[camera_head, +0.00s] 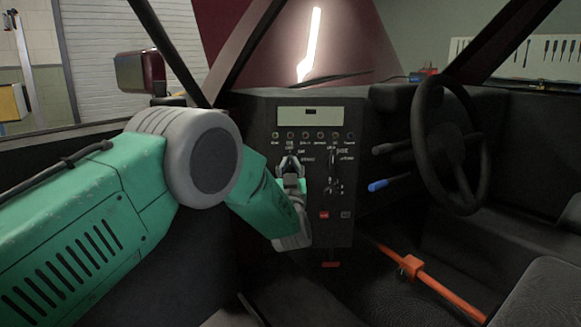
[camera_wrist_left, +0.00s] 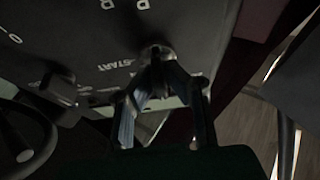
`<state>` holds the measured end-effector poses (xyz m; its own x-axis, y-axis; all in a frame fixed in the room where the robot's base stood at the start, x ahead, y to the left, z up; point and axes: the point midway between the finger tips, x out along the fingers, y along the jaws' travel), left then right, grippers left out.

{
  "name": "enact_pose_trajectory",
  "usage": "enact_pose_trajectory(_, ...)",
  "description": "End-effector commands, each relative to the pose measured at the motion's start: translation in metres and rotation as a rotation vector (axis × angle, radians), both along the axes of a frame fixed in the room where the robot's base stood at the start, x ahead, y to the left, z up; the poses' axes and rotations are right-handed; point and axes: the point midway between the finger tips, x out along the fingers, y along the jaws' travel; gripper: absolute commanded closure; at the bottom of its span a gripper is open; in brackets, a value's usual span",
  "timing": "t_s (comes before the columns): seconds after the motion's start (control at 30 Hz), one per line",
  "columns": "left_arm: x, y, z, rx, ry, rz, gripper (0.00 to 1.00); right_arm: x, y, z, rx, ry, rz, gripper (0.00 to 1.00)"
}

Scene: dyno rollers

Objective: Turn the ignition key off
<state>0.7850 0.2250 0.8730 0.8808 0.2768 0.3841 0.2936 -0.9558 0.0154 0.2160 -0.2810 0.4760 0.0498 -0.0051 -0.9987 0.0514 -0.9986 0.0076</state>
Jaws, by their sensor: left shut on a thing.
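The dashboard panel (camera_head: 340,215) stands in the middle of the head view, with a row of small knobs, labelled switches and a red button. My left gripper (camera_head: 290,164) reaches its upper left part, at a switch that its fingers mostly hide. In the left wrist view my left gripper (camera_wrist_left: 162,98) has its two fingers closed around the ignition key (camera_wrist_left: 157,52), beside the printed word START. The key's outer part is hidden between the fingers. My right gripper is in neither view.
Another dark knob (camera_wrist_left: 58,86) sits on the panel beside the held key in the wrist view. The steering wheel (camera_head: 448,145) and a blue-tipped lever (camera_head: 380,185) are to the right of the panel. An orange bar (camera_head: 435,285) crosses the lower right.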

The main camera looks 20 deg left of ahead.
Motion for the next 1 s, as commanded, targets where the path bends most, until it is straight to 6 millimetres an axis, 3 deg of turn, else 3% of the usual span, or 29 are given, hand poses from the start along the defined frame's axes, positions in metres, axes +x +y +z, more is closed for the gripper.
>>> enact_pose_trajectory(0.2,-0.001,-0.002,-0.008,-0.003,0.014,-0.004,1.00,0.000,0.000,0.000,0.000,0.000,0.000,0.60)
enact_pose_trajectory(0.27,-0.001,-0.002,-0.007,-0.003,0.014,-0.004,0.73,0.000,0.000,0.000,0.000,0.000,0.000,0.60)
enact_pose_trajectory(0.3,-0.001,-0.002,-0.007,-0.002,0.013,-0.004,0.71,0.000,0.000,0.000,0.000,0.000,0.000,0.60)
enact_pose_trajectory(0.67,-0.004,-0.002,-0.004,-0.001,0.006,-0.002,0.71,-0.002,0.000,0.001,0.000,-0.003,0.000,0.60)
enact_pose_trajectory(0.77,-0.014,-0.006,-0.009,-0.001,0.007,-0.003,0.71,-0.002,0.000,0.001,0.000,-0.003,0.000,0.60)
enact_pose_trajectory(1.0,-0.058,-0.021,-0.029,0.001,0.011,-0.004,0.71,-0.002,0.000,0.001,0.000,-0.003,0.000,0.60)
